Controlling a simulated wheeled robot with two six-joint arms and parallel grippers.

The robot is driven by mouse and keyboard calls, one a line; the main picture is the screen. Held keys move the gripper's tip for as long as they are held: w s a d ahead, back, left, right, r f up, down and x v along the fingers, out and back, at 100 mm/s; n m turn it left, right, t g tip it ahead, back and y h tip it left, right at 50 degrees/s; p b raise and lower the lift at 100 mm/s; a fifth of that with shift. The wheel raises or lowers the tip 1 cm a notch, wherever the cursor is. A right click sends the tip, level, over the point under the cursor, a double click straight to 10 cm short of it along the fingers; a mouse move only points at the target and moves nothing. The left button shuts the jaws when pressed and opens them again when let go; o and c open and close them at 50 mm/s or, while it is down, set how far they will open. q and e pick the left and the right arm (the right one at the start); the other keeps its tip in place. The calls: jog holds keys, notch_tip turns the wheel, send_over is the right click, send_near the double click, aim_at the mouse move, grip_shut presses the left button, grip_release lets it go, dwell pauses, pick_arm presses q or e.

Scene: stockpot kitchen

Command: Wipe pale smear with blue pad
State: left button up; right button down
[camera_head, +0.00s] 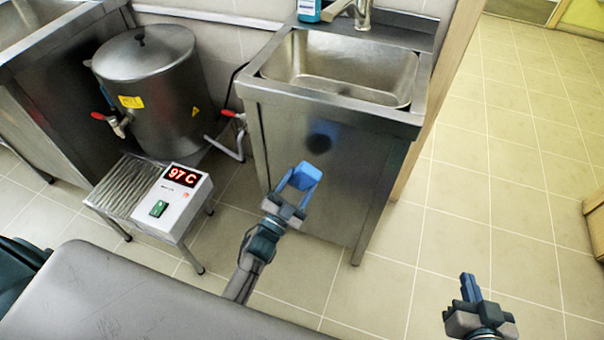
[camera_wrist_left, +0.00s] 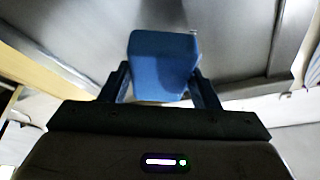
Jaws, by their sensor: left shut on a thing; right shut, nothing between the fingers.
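My left gripper (camera_head: 298,184) is shut on the blue pad (camera_head: 308,172) and holds it in front of the steel sink cabinet's front panel (camera_head: 290,150). In the left wrist view the pad (camera_wrist_left: 163,66) sits between the two fingers (camera_wrist_left: 162,92), with grey steel beyond it. I cannot tell whether the pad touches the panel. A dark round blotch (camera_head: 323,136) shows on the panel above the pad. I cannot make out a pale smear in either view. My right gripper (camera_head: 471,287) is shut and empty, over the tiled floor at the lower right.
The sink basin (camera_head: 340,68) is at the top of the cabinet, with a tap (camera_head: 362,14) and a blue bottle (camera_head: 309,10) behind. A steel stockpot (camera_head: 150,85) with red-handled taps stands left. A control box (camera_head: 174,200) reads 97 C. Tiled floor (camera_head: 490,180) is open at right.

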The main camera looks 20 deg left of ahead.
pick_arm(q)
jog(key=shift+s, duration=0.45)
jog(key=shift+s+p, duration=0.45)
jog(key=shift+s, duration=1)
